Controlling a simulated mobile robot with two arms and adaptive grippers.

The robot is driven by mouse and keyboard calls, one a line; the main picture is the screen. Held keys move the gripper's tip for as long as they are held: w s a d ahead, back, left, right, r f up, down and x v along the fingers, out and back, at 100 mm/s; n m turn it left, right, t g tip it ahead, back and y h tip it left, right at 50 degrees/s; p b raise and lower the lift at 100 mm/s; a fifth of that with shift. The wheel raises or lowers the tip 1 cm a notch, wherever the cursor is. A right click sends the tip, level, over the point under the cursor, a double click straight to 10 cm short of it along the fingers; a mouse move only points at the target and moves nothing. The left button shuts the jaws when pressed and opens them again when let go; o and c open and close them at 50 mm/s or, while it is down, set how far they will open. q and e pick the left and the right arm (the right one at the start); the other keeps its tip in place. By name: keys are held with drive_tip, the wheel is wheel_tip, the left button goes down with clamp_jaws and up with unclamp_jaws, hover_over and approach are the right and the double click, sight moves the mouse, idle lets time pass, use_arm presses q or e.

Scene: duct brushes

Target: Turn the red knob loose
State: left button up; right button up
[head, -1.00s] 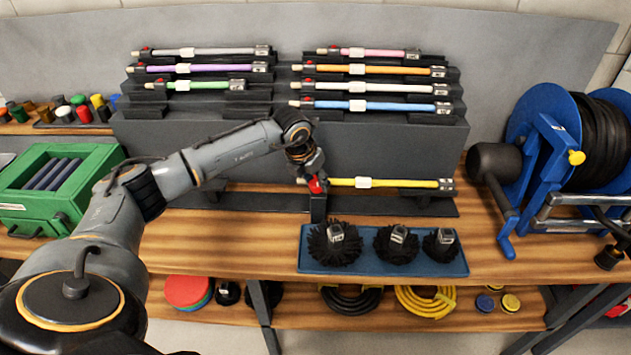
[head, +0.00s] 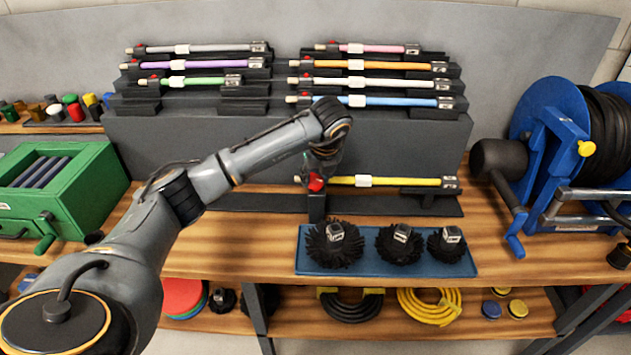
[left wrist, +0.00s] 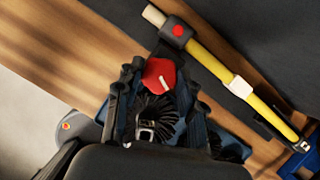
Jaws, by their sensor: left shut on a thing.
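The red knob (head: 316,183) sits at the left end of the yellow rod (head: 405,181), which lies level in a dark holder (head: 440,205) on the bench. In the left wrist view the red knob (left wrist: 160,75) has a white mark on its face. My left gripper (head: 317,176) reaches down from above and is shut on the red knob; it also shows in the left wrist view (left wrist: 162,72). The yellow rod (left wrist: 208,59) passes through a dark clamp (left wrist: 176,32) with a red spot. My right gripper is not in view.
A blue tray (head: 378,270) with black brushes lies in front of the holder. Several coloured rods rest on a dark stepped rack (head: 400,130) behind. A green box (head: 75,205) stands left, a blue hose reel (head: 540,110) right. Bare bench (head: 230,250) lies left of the tray.

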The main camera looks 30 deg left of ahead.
use_arm(q)
drive_tip(key=n+g, duration=0.1)
drive_tip(key=n, duration=0.1)
drive_tip(key=n+b, duration=0.1)
drive_tip(key=n, duration=0.1)
drive_tip(key=shift+w+n+g+y, duration=0.15)
drive_tip(key=shift+n+g+y, duration=0.15)
drive_tip(key=shift+n+g, duration=0.1)
idle(0.4)
drive_tip(key=o, duration=1.2)
drive_tip(key=shift+c, duration=0.2)
drive_tip(key=v, duration=1.2)
drive_tip(key=shift+d, duration=0.15)
drive_tip(key=shift+f, duration=0.1)
